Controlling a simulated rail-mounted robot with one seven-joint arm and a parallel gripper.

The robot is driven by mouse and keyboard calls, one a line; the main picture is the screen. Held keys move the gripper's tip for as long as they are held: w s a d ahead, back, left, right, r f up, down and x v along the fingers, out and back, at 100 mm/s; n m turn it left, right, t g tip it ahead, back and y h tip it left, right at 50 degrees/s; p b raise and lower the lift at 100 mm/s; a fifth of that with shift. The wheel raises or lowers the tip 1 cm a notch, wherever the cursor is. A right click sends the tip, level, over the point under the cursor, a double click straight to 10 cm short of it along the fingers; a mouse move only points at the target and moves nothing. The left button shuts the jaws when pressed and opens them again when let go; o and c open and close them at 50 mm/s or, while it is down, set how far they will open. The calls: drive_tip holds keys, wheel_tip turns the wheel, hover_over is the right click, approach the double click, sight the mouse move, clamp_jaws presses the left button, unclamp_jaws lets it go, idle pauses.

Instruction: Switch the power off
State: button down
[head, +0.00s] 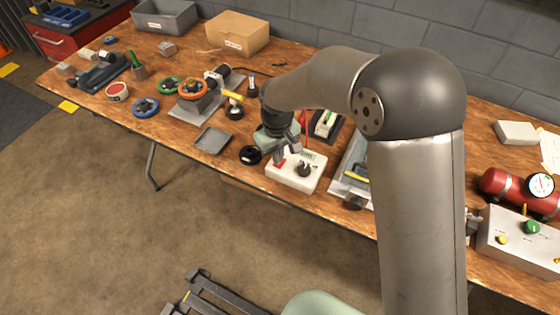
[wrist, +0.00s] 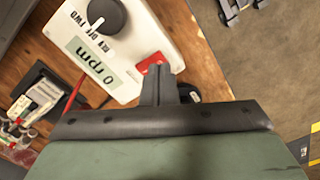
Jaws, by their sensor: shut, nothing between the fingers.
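A white control box (head: 294,181) stands on the workbench near its front edge. It also shows in the wrist view (wrist: 140,32). It carries a black knob (wrist: 104,14) with REV, OFF and FWD marks, its white line toward OFF. A display (wrist: 93,62) reads 0 rpm. A red switch (wrist: 150,61) sits at the box's corner, partly hidden by my fingers. My gripper (wrist: 158,72) is shut and empty, its fingertips over the red switch. In the head view my gripper (head: 279,155) points down at that switch (head: 281,164). I cannot tell whether it touches.
A black round part (head: 250,155) lies just left of the box, and a grey tray (head: 212,140) lies beyond that. A red lead (wrist: 73,93) runs beside the box. A red air tank (head: 520,190) and a grey panel (head: 510,238) stand at the right.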

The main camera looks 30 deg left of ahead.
drive_tip(key=shift+f+b, duration=0.65)
drive_tip(key=shift+f, duration=0.35)
idle(0.3)
drive_tip(key=shift+r, duration=0.1)
drive_tip(key=shift+r+p, duration=2.1)
drive_tip(key=shift+r, duration=1.4)
drive_tip(key=w+d+r+m, duration=0.2)
drive_tip(key=d+r, duration=0.1)
drive_tip(key=d, duration=0.5)
drive_tip(key=w+d+r+m, duration=0.15)
drive_tip(key=d+r, duration=0.25)
drive_tip(key=d, duration=0.4)
drive_tip(key=s+d+r+m, duration=0.2)
drive_tip(key=s+d, duration=0.1)
drive_tip(key=d, duration=0.6)
drive_tip(key=s+d+r+m, duration=0.2)
drive_tip(key=s+d+m, duration=0.1)
drive_tip(key=d, duration=0.5)
drive_tip(key=s+d+m, duration=0.4)
drive_tip(key=s+d, duration=0.5)
wheel_tip(320, 180, down, 12)
drive_tip(key=d+b, duration=0.1)
drive_tip(key=b, duration=1)
